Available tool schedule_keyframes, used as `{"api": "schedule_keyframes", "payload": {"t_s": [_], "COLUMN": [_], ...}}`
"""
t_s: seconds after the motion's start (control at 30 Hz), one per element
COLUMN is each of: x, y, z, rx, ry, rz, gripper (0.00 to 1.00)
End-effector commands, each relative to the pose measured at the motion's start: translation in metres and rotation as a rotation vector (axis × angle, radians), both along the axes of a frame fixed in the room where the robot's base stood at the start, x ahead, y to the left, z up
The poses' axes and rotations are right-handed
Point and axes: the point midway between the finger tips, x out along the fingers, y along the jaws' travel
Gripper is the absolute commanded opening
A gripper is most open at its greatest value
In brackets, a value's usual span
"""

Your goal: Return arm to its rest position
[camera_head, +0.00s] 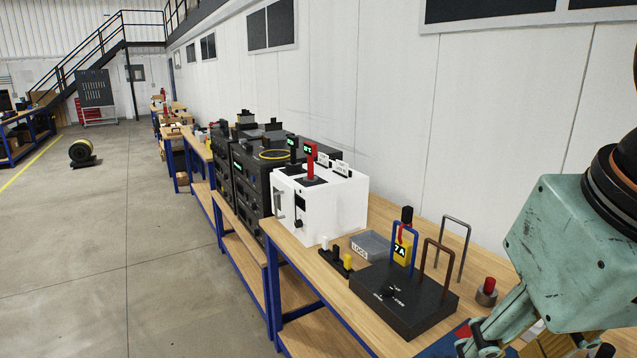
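My gripper (505,338) is at the lower right, with its worn teal body hanging below a dark wrist. Its finger linkages reach down towards the bottom edge, above the near right part of the wooden bench (384,213). The fingertips are cut off or hidden, so I cannot tell whether they are open or shut or hold anything. The rest of my arm is mostly outside the picture.
Beyond are a white cabinet (335,207) and black racks (253,181). The floor at left is mostly clear.

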Motion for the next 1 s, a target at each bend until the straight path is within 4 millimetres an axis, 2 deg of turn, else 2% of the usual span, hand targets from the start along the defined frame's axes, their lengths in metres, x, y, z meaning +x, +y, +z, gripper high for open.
{"api": "schedule_keyframes", "payload": {"t_s": [0.1,0.3,1.0], "x": [-0.013,-0.023,-0.024], "y": [0.000,0.001,0.001], "z": [-0.005,-0.009,-0.010], "rx": [0.001,0.004,0.004], "ry": [-0.009,-0.014,-0.015], "rz": [-0.001,-0.001,-0.001], "gripper": [0.38,0.38,0.38]}}
